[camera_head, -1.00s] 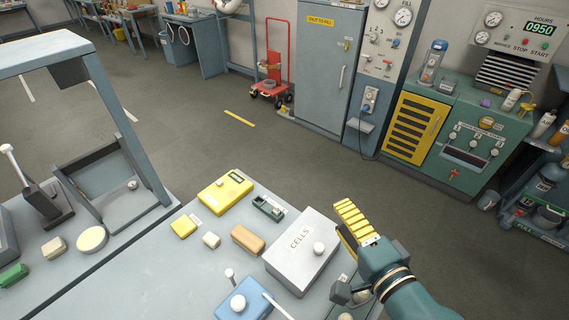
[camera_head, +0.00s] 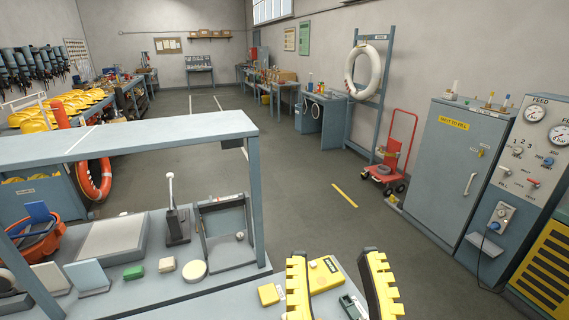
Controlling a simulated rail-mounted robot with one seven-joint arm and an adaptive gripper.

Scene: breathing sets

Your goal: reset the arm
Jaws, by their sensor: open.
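My gripper (camera_head: 337,287) is at the bottom of the head view, right of centre. Its two yellow toothed fingers point up and stand wide apart, with nothing held between them. The fingers are in front of the workbench (camera_head: 235,301), and the rest of my arm is out of the picture. Behind and between the fingers, a yellow meter (camera_head: 325,274) and part of a dark green device (camera_head: 352,306) lie on the bench. A small yellow block (camera_head: 269,294) lies just left of the left finger.
A grey overhead frame (camera_head: 130,137) spans the bench at the left. Under it stand a lever (camera_head: 174,212), an open grey box (camera_head: 229,234) and several small blocks. A grey cabinet (camera_head: 455,170) and a red trolley (camera_head: 392,160) stand to the right. The middle floor is clear.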

